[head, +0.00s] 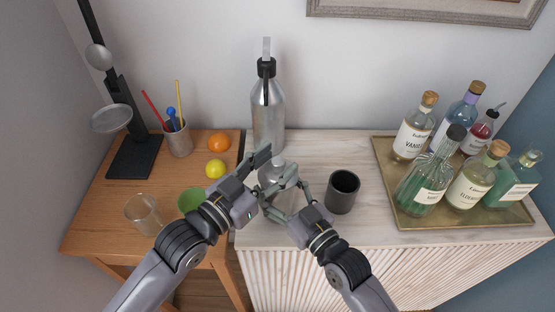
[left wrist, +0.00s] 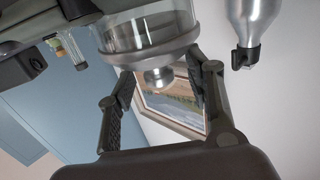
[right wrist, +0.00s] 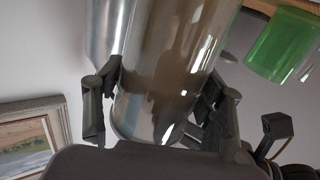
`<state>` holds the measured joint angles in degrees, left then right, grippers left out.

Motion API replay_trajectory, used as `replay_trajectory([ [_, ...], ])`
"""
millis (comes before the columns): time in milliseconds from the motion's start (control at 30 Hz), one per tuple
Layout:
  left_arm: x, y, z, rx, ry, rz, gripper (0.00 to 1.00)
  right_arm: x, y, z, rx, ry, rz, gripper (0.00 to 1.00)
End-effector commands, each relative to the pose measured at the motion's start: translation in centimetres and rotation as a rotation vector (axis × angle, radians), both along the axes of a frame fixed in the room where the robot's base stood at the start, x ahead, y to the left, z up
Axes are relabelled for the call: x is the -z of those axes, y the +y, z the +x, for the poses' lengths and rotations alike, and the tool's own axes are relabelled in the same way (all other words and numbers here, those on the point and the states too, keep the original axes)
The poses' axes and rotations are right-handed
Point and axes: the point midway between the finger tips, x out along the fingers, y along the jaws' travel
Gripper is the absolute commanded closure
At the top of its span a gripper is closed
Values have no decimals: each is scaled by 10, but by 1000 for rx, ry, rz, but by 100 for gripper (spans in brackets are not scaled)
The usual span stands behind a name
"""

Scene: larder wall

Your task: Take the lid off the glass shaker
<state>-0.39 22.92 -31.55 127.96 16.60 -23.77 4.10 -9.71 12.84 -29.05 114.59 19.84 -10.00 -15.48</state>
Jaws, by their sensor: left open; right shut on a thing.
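The glass shaker (head: 286,204) stands on the pale cabinet top, partly hidden by both grippers. Its clear body shows in the right wrist view (right wrist: 165,70), where my right gripper (right wrist: 160,115) is shut on it from both sides. The metal lid (left wrist: 150,52) with its small round knob shows in the left wrist view, seated on the glass. My left gripper (left wrist: 158,88) is open, with one finger on each side of the knob and gaps between. In the head view, my left gripper (head: 275,168) is over the shaker's top and my right gripper (head: 288,196) is close beside it.
A tall metal bottle (head: 267,115) stands just behind the shaker. A dark cup (head: 342,192) is close on the right. A brass tray (head: 400,212) of several bottles is farther right. A green cup (head: 191,200), a lemon (head: 215,169) and an orange (head: 219,141) are left.

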Motion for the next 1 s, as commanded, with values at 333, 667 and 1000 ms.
replay_trajectory([
  [333, 0, -8, 9, 1, -1, 0, 52, 0, -1, 1, 2, -1, -1, 86],
  [667, 0, -8, 9, 1, -1, 0, 66, 0, -1, 1, 1, -1, -1, 86],
  [1000, 0, -8, 9, 1, -1, 0, 89, 0, -1, 1, 2, -1, 0, 86],
])
